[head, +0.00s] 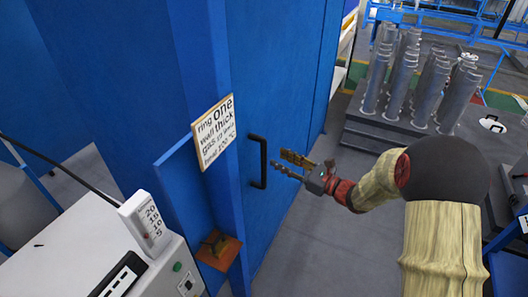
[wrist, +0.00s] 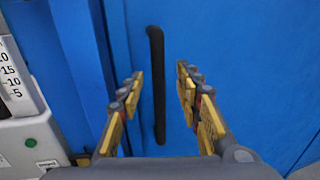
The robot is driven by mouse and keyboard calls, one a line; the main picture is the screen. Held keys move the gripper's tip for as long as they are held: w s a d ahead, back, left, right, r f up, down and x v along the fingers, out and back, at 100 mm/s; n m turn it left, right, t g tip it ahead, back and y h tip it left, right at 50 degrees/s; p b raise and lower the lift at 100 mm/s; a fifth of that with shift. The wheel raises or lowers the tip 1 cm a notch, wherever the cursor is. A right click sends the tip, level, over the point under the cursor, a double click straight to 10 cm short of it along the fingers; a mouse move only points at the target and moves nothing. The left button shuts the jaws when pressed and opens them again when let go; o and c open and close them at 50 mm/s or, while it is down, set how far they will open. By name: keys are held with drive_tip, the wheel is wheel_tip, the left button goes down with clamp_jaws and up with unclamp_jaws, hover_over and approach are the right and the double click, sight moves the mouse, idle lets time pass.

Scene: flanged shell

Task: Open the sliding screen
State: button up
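The sliding screen (head: 275,90) is a tall blue panel with a black vertical bar handle (head: 259,161). In the head view my gripper (head: 288,166) is just right of the handle, its fingers pointing at it. In the wrist view the handle (wrist: 157,85) stands upright between the two open fingers of my gripper (wrist: 158,88), with a gap on each side. The fingers do not touch the handle. The screen (wrist: 225,50) fills most of the wrist view. I cannot tell exactly how far the fingertips are from the handle.
A sign (head: 214,131) hangs on the blue frame left of the handle. A white cabinet (head: 85,240) with a scale display (head: 146,222) stands at the lower left. Several grey cylinders (head: 405,75) stand on a platform at the right. Grey floor (head: 310,240) is clear before the screen.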

sight(264, 152)
drive_tip(key=shift+x, duration=3.9)
drive_tip(key=shift+s, duration=0.1)
drive_tip(key=c, duration=0.3)
clamp_jaws()
